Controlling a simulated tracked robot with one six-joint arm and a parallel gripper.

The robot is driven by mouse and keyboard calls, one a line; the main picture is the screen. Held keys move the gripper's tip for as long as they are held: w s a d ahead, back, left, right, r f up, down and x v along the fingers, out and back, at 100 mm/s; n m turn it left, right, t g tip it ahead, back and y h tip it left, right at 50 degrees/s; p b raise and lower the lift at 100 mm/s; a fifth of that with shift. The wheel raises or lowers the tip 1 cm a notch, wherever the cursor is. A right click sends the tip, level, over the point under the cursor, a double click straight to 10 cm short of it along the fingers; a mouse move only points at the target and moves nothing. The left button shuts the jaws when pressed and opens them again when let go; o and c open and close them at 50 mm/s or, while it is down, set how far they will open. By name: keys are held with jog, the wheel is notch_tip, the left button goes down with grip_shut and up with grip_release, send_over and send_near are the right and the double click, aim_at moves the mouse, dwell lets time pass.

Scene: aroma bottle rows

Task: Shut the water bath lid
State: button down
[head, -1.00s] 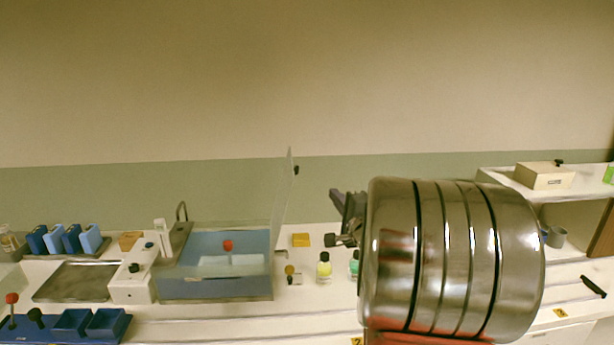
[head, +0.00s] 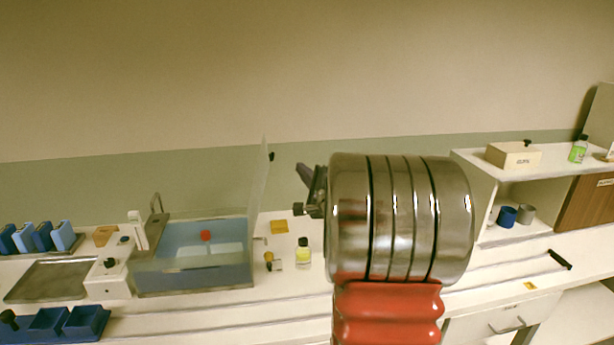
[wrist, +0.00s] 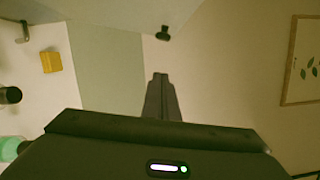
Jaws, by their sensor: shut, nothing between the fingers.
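The water bath (head: 195,278) is a blue-grey tank with a clear front on the bench, left of my gripper. Its clear lid (head: 258,190) stands open, nearly upright, at the tank's right side. A black lid knob (head: 271,157) sticks out to the right near the lid's top; it also shows in the wrist view (wrist: 163,33), ahead of the fingertips. My gripper (head: 303,188) is right of the lid and a little lower than the knob, apart from both. In the wrist view my gripper (wrist: 160,76) has its fingers together and empty. A red float (head: 205,235) shows in the bath.
A yellow-green bottle (head: 303,252), a yellow block (head: 280,227) and a small yellow-knobbed item (head: 268,258) stand right of the bath. A metal tray (head: 48,280) and blue racks (head: 85,320) lie left. A shelf (head: 475,205) stands right. The air above the bench is clear.

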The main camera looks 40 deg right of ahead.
jog(key=w+a+r, duration=0.1)
jog(key=w, duration=0.6)
jog(key=shift+w, duration=0.25)
jog(key=shift+a, duration=0.1)
jog(key=shift+r, duration=0.15)
